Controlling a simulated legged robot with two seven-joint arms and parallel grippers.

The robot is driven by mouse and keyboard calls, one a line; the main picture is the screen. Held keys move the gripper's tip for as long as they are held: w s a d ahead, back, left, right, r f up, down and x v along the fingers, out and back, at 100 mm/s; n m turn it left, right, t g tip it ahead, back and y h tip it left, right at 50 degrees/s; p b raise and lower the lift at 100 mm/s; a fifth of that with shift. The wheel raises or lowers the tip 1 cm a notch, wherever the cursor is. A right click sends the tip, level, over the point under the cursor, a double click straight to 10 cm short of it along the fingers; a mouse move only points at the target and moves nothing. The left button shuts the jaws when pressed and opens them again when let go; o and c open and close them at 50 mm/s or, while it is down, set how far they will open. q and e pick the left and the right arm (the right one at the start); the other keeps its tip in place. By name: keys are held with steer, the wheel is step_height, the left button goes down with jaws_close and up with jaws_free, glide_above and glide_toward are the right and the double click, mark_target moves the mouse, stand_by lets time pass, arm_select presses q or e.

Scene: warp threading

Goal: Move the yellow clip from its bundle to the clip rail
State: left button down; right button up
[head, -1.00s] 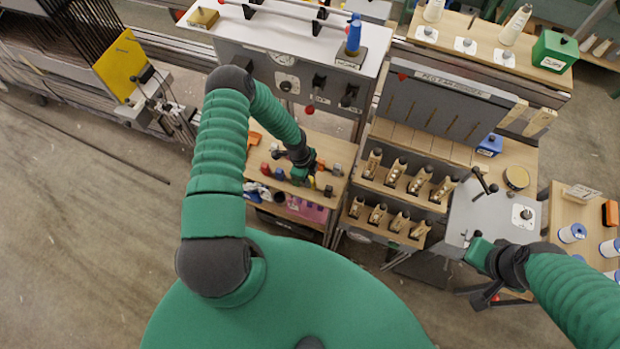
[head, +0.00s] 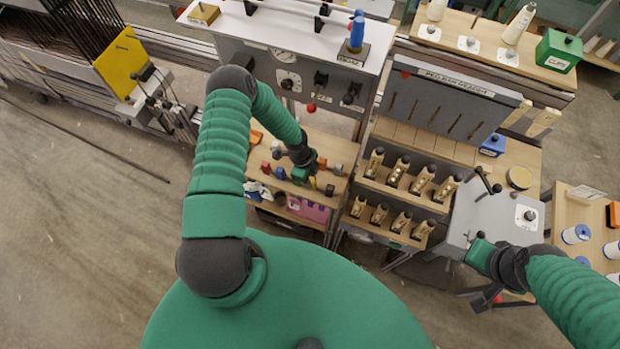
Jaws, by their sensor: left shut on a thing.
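My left gripper (head: 304,176) is low over the wooden shelf on the near side of the grey machine, among small coloured clips. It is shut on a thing. A small patch of yellow (head: 313,183) shows right at its fingertips and looks like the yellow clip, mostly hidden by the gripper. Red clips (head: 277,153) and other dark and blue ones lie around it. My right gripper (head: 482,272) is at the right, beside the grey stand; its finger opening is not clear. A long bar (head: 290,13) on dark brackets runs along the machine's top; I cannot tell whether it is the clip rail.
The grey machine (head: 330,82) with knobs stands just behind the shelf. A slotted grey panel (head: 440,105) and racks of wooden pieces (head: 400,180) are to the right. Bare floor (head: 90,230) lies at the left.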

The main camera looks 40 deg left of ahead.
arm_select(q)
steer(key=shift+f, duration=0.25)
steer(key=shift+r, duration=0.1)
steer(key=c, duration=1.1)
jaws_free()
steer(key=shift+c, duration=0.2)
steer(key=shift+r, duration=0.1)
